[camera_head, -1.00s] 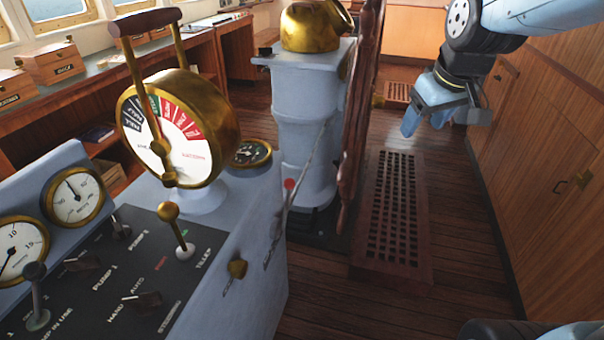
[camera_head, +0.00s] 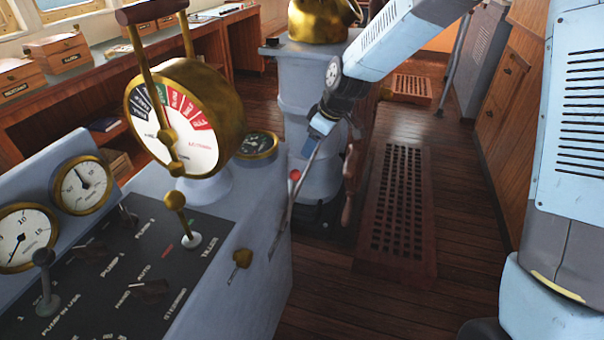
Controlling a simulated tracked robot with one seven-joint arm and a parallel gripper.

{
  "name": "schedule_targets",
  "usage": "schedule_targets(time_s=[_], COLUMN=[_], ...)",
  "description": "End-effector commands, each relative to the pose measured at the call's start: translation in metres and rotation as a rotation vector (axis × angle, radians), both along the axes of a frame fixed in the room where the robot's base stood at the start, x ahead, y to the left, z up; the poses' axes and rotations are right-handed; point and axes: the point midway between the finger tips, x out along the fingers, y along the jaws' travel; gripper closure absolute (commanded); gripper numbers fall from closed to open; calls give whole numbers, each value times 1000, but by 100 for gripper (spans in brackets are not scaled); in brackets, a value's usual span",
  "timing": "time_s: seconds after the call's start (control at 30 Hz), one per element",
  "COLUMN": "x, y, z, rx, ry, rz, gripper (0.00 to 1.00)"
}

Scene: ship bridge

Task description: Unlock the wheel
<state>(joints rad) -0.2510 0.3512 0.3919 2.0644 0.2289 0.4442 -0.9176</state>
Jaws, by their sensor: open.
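The ship's wheel stands edge-on beside the blue-grey pedestal (camera_head: 298,95). Most of it is hidden behind my arm, and a lower wooden handle (camera_head: 349,185) shows. A thin grey rod (camera_head: 285,212) slopes up from beside the console towards the pedestal, with a red knob (camera_head: 294,175) in line with it. My gripper (camera_head: 311,148) is open in front of the pedestal, just above the red knob and close to the upper part of the rod. I cannot tell whether it touches the rod.
The console (camera_head: 255,215) with the brass engine telegraph (camera_head: 190,115), gauges and levers fills the left. A wooden floor grating (camera_head: 400,210) lies right of the pedestal. Wooden cabinets (camera_head: 500,110) line the right side. The floor between is clear.

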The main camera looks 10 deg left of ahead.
Motion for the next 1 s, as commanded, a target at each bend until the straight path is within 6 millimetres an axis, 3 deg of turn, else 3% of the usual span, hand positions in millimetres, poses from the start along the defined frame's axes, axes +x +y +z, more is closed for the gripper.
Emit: schedule_targets(time_s=[0.27, 0.8, 1.0], x=[2, 12, 16], y=[12, 43, 50], z=[-21, -102, -122], rx=[3, 3, 4], ry=[3, 3, 1], rz=[12, 10, 8], gripper=[35, 35, 35])
